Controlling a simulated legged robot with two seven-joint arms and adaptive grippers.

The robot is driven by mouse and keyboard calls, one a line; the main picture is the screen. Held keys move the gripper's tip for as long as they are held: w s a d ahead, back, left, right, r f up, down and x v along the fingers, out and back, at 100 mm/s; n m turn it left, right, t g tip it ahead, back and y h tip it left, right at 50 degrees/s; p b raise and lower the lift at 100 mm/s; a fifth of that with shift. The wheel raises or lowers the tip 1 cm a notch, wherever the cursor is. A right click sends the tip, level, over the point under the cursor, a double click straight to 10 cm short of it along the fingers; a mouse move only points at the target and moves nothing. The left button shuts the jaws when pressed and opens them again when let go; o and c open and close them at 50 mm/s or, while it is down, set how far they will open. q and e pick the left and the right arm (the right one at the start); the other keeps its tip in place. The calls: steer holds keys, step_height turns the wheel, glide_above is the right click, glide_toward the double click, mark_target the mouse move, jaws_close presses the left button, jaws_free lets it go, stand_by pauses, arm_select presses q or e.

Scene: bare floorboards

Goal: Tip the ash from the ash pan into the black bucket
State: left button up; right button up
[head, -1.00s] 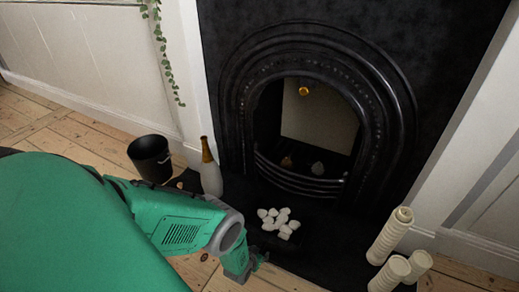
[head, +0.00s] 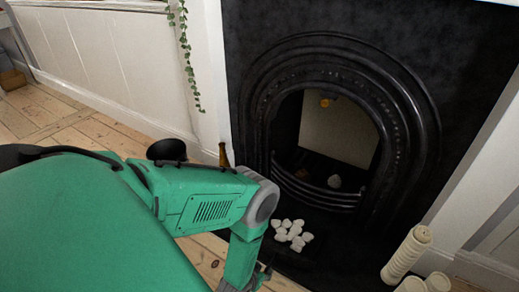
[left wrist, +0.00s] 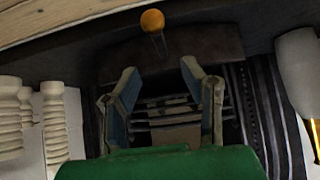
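The black bucket (head: 166,150) stands on the floorboards at the left in the head view, mostly hidden behind my left arm. White lumps (head: 289,234) lie in a cluster in front of the fireplace. I cannot make out an ash pan's outline against the black hearth. My left gripper (head: 262,275) is low, to the left of and nearer than the lumps. In the left wrist view, its two fingers (left wrist: 160,85) are spread with nothing between them. An orange ball (left wrist: 152,20) on a thin stem shows beyond the fingertips. My right gripper is out of view.
The black fireplace (head: 420,120) has a barred grate (head: 315,190) behind the lumps. Ridged cream candles (head: 408,254) stand at the right. Trailing leaves hang by the wall.

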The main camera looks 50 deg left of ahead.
arm_select(q)
steer(key=shift+v, duration=1.25)
